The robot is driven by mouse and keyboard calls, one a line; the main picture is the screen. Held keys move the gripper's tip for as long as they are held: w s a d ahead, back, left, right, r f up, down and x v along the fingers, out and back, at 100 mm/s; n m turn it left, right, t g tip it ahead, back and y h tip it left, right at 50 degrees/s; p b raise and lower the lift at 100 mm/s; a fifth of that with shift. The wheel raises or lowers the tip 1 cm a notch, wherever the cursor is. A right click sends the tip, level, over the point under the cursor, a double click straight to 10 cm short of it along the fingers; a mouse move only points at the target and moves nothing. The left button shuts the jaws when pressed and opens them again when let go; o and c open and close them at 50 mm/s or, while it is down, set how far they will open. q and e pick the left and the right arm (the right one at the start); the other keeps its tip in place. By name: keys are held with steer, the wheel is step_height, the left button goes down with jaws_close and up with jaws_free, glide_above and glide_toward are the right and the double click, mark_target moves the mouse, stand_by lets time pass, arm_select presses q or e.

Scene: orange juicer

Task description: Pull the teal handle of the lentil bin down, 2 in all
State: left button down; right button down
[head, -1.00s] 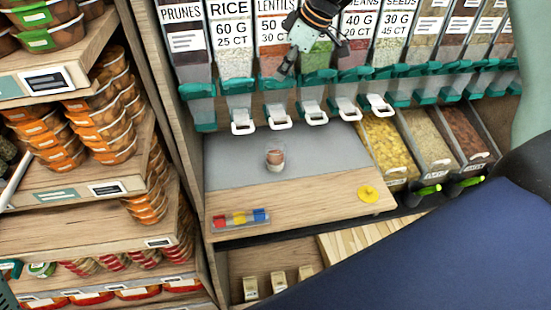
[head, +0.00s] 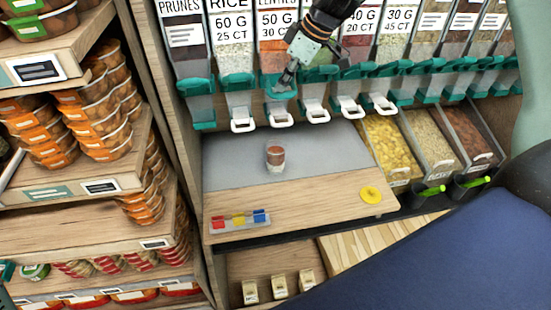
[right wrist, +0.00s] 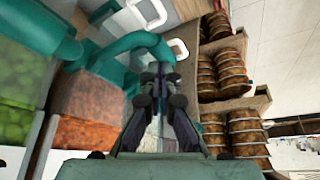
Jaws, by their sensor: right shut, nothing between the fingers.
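The lentil bin (head: 274,28) shows orange-red lentils and a partly covered label reading 50 G, 30 CT. Its teal handle (head: 279,92) is under my right gripper (head: 286,80), which is shut and empty with its fingertips at the handle. In the right wrist view the fingertips (right wrist: 160,78) lie close against a curved teal part (right wrist: 140,42); exact contact is hard to tell. A clear cup (head: 275,158) with reddish contents and a white label stands on the grey mat below the bin. My left gripper is not in view.
Neighbouring bins with teal handles and white loops (head: 316,115) stand close on both sides. A yellow disc (head: 370,194) and a strip of coloured blocks (head: 239,221) lie on the wooden shelf front. Shelves of stacked tubs (head: 85,110) stand at left.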

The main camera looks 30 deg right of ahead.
steer(key=shift+s, duration=0.1)
stand_by(0.4)
step_height(320, 180, up, 7)
steer(key=w+p, duration=0.1)
steer(key=p, duration=0.3)
steer(key=shift+d+f+p, duration=0.2)
steer(key=shift+p, duration=0.2)
steer(key=shift+w, duration=0.15)
steer(key=s+a+r+p, duration=0.1)
steer(key=s+r+p, duration=0.2)
steer(key=s+r, duration=0.1)
steer(key=shift+r+p, duration=0.4)
steer(key=shift+r, duration=0.1)
steer(key=shift+w, duration=0.1)
stand_by(0.6)
